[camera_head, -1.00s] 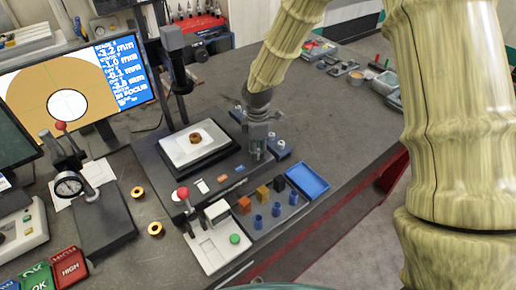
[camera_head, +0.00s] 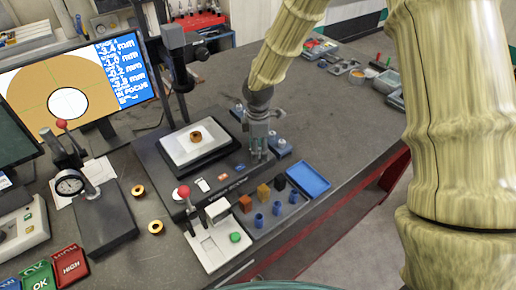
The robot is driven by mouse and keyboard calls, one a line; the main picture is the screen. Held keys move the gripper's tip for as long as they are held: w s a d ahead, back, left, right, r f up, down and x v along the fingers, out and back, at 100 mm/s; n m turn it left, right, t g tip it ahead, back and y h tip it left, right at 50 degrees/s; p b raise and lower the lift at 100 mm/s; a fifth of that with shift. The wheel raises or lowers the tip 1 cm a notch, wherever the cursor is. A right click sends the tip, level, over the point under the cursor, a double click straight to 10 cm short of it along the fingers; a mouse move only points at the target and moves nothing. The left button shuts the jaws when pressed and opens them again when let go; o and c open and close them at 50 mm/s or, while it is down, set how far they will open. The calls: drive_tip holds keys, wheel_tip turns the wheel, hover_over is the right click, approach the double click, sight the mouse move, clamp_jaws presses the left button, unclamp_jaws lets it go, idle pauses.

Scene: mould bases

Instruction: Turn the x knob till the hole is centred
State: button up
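The monitor (camera_head: 30,84) at the left shows an orange ring with a white round hole (camera_head: 68,104) and crossing lines, below and right of the ring's upper arc. Its blue panel (camera_head: 122,72) reads about -3.4 mm at the top, with "IN FOCUS" below. The stage (camera_head: 180,150) carries a small brown ring part (camera_head: 196,136) on a pale plate. My gripper (camera_head: 259,154) points down at the stage's right side, among the blue-and-silver knobs (camera_head: 281,146). It hides the knob at its fingertips, so its grip is unclear.
A blue tray (camera_head: 308,180) and several small blue cups stand in front of my gripper. A red-knobbed lever fixture (camera_head: 184,192) is at the front left. A dial gauge stand (camera_head: 70,184) and two brass rings lie further left.

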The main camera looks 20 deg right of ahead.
sight(259, 151)
wheel_tip(259, 151, up, 12)
drive_tip(key=shift+f, duration=0.15)
idle(0.4)
drive_tip(key=shift+f+m+b, duration=0.1)
drive_tip(key=shift+f+m, duration=1.3)
drive_tip(key=shift+f, duration=0.7)
drive_tip(key=shift+f+m+b, duration=0.1)
drive_tip(key=shift+f+m, duration=1.3)
drive_tip(key=shift+f, duration=0.65)
drive_tip(key=shift+f+m+b, duration=0.1)
drive_tip(key=shift+f+m, duration=1.3)
drive_tip(key=shift+f, duration=0.7)
drive_tip(key=c, duration=1)
